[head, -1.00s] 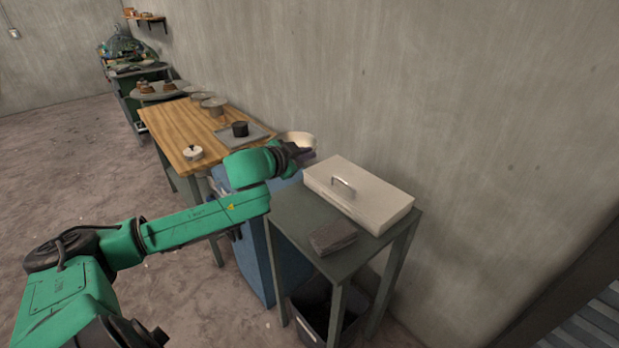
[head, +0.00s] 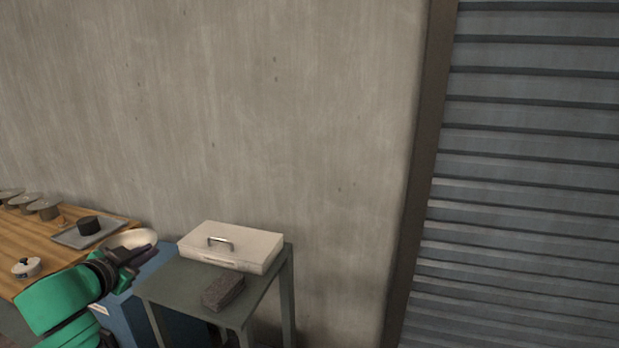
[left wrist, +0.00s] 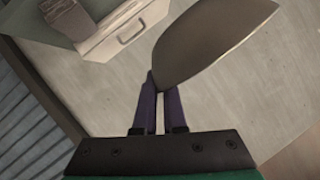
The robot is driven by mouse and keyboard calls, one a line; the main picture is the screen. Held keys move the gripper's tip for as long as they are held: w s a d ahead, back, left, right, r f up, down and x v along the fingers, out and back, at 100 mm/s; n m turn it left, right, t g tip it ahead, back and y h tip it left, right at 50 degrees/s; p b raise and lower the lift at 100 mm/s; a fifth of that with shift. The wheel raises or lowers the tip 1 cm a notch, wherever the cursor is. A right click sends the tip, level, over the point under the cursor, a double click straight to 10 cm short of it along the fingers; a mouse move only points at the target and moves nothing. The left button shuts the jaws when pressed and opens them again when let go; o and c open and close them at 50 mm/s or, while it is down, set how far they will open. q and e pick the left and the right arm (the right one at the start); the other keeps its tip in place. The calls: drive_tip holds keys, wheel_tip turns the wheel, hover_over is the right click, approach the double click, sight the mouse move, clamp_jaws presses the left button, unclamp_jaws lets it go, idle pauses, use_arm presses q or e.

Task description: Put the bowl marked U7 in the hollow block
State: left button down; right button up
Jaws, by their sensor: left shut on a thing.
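My left gripper (head: 147,252) is shut on the rim of a pale bowl (head: 127,238), held up in the air left of the grey-green table. In the left wrist view the bowl (left wrist: 208,42) shows large and tilted, edge between the purple fingers (left wrist: 158,105). I cannot read any mark on it. I cannot make out a hollow block in these frames. My right gripper is out of view.
A white lidded box (head: 232,245) with a handle and a dark brick (head: 224,291) sit on the grey-green table (head: 180,288). A wooden table (head: 28,241) at left bears a grey slab (head: 68,238) and a dark cylinder (head: 88,225). A ribbed shutter (head: 525,190) stands at right.

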use_arm(q)
drive_tip(key=s+d+f, duration=0.2)
drive_tip(key=d+f, duration=0.1)
drive_tip(key=f, duration=0.6)
drive_tip(key=s+d+f, duration=0.6)
drive_tip(key=s+d, duration=0.2)
drive_tip(key=s, duration=0.1)
drive_tip(key=s+d+f, duration=0.7)
drive_tip(key=s, duration=0.2)
drive_tip(key=shift+s+d, duration=0.2)
drive_tip(key=shift+d, duration=0.15)
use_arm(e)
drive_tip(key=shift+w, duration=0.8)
